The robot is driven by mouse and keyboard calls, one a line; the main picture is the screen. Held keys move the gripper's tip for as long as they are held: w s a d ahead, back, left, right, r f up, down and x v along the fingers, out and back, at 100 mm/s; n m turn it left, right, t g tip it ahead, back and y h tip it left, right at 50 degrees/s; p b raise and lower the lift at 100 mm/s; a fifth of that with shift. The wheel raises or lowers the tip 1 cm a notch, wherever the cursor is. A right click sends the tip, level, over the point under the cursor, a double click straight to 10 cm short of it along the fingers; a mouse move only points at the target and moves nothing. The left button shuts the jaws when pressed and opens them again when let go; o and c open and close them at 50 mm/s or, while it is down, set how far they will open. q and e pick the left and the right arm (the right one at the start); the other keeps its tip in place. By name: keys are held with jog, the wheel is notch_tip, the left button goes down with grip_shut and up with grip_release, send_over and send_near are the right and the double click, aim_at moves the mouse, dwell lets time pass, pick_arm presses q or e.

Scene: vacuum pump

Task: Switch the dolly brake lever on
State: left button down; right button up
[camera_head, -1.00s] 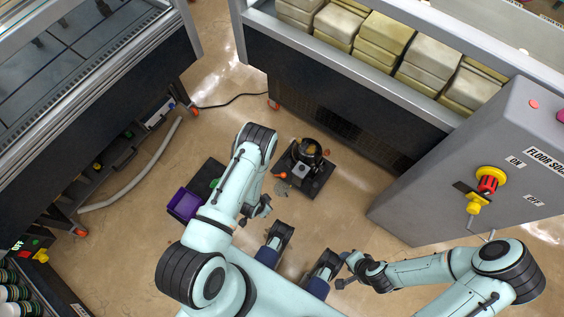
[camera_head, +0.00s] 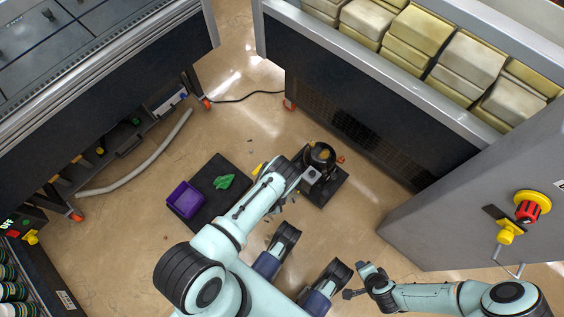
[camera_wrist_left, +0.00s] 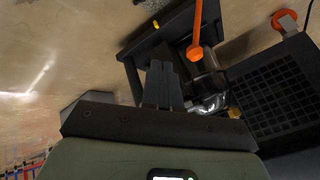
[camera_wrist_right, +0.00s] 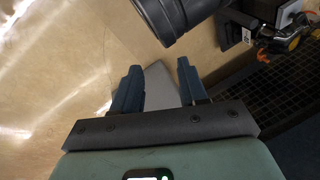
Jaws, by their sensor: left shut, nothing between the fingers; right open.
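The black dolly (camera_head: 325,188) stands on the floor and carries the dark pump (camera_head: 319,155). In the left wrist view, an orange lever-like part (camera_wrist_left: 196,40) rises beside the pump's shiny body (camera_wrist_left: 208,85); I cannot tell for sure whether it is the brake lever. My left gripper (camera_wrist_left: 163,68) is shut and empty, its fingertips pointing toward the dolly's edge (camera_wrist_left: 150,40). My right gripper (camera_wrist_right: 157,80) is open and empty, low at the lower right of the head view (camera_head: 358,281).
A black mat (camera_head: 215,215) with a purple bin (camera_head: 186,199) and a green object (camera_head: 224,182) lies left of the dolly. A dark cabinet (camera_head: 335,100) stands close behind. A grey console (camera_head: 450,215) is at right. A hose (camera_head: 150,163) lies at left.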

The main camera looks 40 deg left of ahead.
pick_arm(q)
jog(key=w+a+f+b, duration=0.1)
jog(key=w+f+b, duration=0.3)
jog(key=w, duration=0.3)
jog(key=shift+w+a+f, duration=0.2)
jog(key=shift+w+f, duration=0.1)
jog(key=shift+f, duration=0.15)
pick_arm(e)
jog(key=s+d+f+g, duration=0.1)
jog(key=s+f+g, duration=0.1)
jog(key=s+f, duration=0.4)
jog(key=shift+s+d+f+g, duration=0.3)
jog(key=shift+d+f, duration=0.05)
jog(key=shift+f, duration=0.25)
